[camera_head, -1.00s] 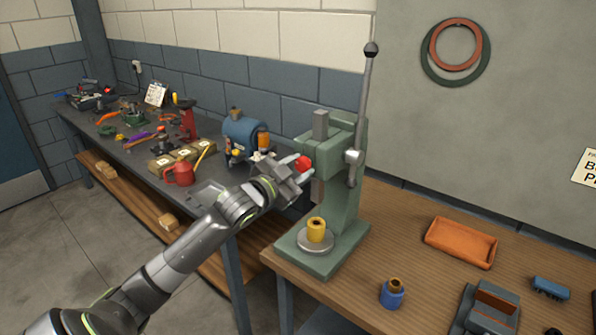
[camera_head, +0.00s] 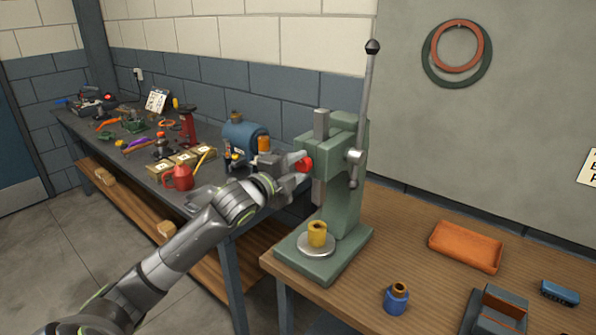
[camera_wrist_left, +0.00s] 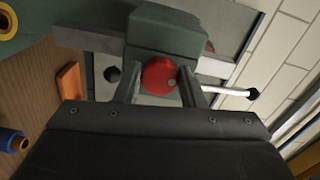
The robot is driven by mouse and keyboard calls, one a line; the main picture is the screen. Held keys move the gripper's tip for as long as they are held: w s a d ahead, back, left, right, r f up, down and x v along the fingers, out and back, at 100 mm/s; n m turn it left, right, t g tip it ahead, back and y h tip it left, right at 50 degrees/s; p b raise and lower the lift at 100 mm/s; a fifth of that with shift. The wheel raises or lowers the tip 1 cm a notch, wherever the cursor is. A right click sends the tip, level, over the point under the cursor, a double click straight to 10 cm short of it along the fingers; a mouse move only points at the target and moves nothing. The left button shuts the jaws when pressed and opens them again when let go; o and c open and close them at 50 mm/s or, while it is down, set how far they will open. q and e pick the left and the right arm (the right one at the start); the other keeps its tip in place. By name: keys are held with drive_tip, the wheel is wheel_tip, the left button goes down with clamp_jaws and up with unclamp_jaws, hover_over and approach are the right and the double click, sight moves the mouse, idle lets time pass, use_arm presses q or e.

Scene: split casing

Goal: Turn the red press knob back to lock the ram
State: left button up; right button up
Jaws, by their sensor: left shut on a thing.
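The red press knob (camera_head: 305,164) is on the left face of the green arbor press (camera_head: 345,200). My left gripper (camera_head: 298,167) is shut on the knob. In the left wrist view the knob (camera_wrist_left: 159,76) sits between the two fingers, with a small pale dot at its lower right. The grey ram (camera_head: 319,190) shows below the press head, above a yellow bushing (camera_head: 317,233) on the round grey plate (camera_head: 316,246). The ram's lower end is clear of the bushing. My right gripper is not in view.
The press lever (camera_head: 366,110) stands nearly upright at the right. On the wooden bench are a blue spool-like part (camera_head: 396,298), an orange tray (camera_head: 466,247) and a grey fixture (camera_head: 497,312). A cluttered dark bench (camera_head: 215,190) runs behind my left arm.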

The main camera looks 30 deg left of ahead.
use_arm(q)
drive_tip(key=shift+m, duration=0.6)
drive_tip(key=o, duration=1)
drive_tip(key=shift+s+a+f+m+b, duration=0.1)
drive_tip(key=shift+s+m+b, duration=0.2)
drive_tip(key=shift+s+b, duration=0.25)
drive_tip(key=s+p, duration=0.1)
drive_tip(key=s, duration=0.4)
drive_tip(key=s+p, duration=0.2)
drive_tip(key=s, duration=0.4)
drive_tip(key=s+a+p, duration=0.1)
drive_tip(key=s+p, duration=0.1)
drive_tip(key=s, duration=0.3)
drive_tip(key=shift+s+a, duration=0.1)
drive_tip(key=shift+s, duration=0.05)
